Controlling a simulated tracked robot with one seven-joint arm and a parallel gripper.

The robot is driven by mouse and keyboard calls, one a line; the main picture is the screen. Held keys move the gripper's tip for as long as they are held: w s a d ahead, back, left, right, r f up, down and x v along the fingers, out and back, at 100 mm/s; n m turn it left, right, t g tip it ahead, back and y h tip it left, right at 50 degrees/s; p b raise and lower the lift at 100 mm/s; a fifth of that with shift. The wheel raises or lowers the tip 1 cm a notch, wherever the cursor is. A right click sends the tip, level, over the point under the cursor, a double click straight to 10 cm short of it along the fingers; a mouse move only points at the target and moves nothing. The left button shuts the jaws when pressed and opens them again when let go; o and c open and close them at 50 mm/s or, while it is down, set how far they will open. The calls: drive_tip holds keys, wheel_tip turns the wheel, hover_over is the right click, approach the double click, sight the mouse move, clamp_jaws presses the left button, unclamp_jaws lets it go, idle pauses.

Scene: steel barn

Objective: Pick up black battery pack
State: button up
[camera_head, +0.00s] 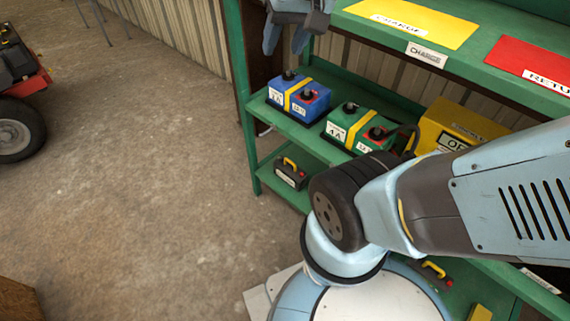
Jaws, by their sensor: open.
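A black battery pack (290,174) with a yellow handle and a pale label sits on the green lower shelf, near its left end. A second dark item with a yellow handle (433,269) shows on the lower shelf farther right; my arm hides part of it. My gripper (286,42) is at the top of the view, in front of the rack's upper shelf. It is open and empty, well above the black pack and apart from it. The top of the gripper is cut off by the frame.
A blue battery (298,97) and a green battery (358,128) stand on the middle shelf, beside a yellow box (452,125). The upper shelf carries a yellow mat (412,22) and a red mat (520,66). A red vehicle (22,85) stands left. The floor between is clear.

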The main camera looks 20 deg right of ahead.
drive_tip(key=w+a+f+m+g+y, duration=0.55)
drive_tip(key=w+a+f+m, duration=0.45)
drive_tip(key=w+a+f, duration=0.45)
drive_tip(key=w+a+f+m, duration=0.1)
drive_tip(key=w+f+m, duration=0.15)
drive_tip(key=f, duration=0.55)
drive_tip(key=w+a+f+m+t, duration=0.1)
drive_tip(key=f+m, duration=0.3)
drive_tip(key=f, duration=0.3)
drive_tip(key=w+a+f+m, duration=0.1)
drive_tip(key=w+f+m, duration=0.15)
drive_tip(key=f, duration=0.55)
drive_tip(key=s+d+f+m+t+h, duration=0.15)
drive_tip(key=d+f+m, duration=0.25)
drive_tip(key=f, duration=0.8)
drive_tip(key=d+f+m+h, duration=0.2)
drive_tip(key=d+f+m, duration=0.15)
drive_tip(key=f, duration=0.75)
drive_tip(key=m+t+h, duration=0.3)
drive_tip(key=t+h, duration=0.1)
drive_tip(key=h, duration=0.2)
approach(290, 161)
drive_tip(key=x, duration=0.5)
drive_tip(key=shift+w+f, duration=0.1)
drive_tip(key=shift+f, duration=0.25)
drive_tip(key=shift+x, duration=2.55)
